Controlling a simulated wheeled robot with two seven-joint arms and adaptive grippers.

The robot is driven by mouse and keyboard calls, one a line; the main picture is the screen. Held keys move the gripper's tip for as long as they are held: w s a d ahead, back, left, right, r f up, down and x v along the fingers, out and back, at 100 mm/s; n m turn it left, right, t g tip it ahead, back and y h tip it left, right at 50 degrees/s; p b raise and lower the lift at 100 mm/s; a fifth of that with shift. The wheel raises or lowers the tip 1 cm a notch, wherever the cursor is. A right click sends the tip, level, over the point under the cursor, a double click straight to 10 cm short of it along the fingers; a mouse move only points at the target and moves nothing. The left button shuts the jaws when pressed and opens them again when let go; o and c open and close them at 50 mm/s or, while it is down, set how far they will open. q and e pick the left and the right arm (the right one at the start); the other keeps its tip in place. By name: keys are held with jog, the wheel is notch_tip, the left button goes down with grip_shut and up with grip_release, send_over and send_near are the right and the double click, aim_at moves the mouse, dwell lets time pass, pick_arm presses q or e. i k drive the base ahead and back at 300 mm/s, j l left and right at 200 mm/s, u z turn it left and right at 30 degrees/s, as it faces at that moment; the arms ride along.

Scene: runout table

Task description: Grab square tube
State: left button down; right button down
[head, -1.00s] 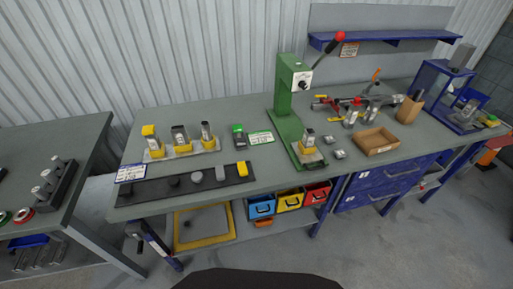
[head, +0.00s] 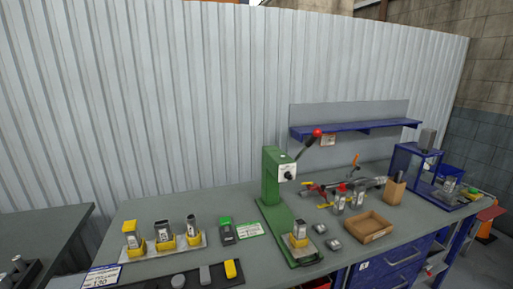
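Several metal tube pieces stand upright in yellow holders. On the grey plate (head: 178,249) at the left of the workbench are a left tube (head: 130,229), a broader middle tube (head: 162,230) and a slim right tube (head: 191,224). Another boxy metal tube (head: 299,228) stands in a yellow holder at the base of the green press (head: 271,177). They are too small to tell surely which have a square section. Neither of my grippers shows in the head view.
A black strip (head: 150,282) with small blocks lies at the bench's front left, cut by the picture edge. A cardboard tray (head: 369,228), toggle clamps (head: 345,187) and a blue-framed fixture (head: 415,165) stand right of the press. A blue shelf (head: 360,128) is behind.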

aim_at(134, 239)
jog(key=k+j, duration=0.15)
jog(key=j, duration=0.25)
jog(key=k+j, duration=0.15)
jog(key=j, duration=0.2)
jog(key=k+j, duration=0.15)
jog(key=j, duration=0.25)
jog(key=u, duration=0.05)
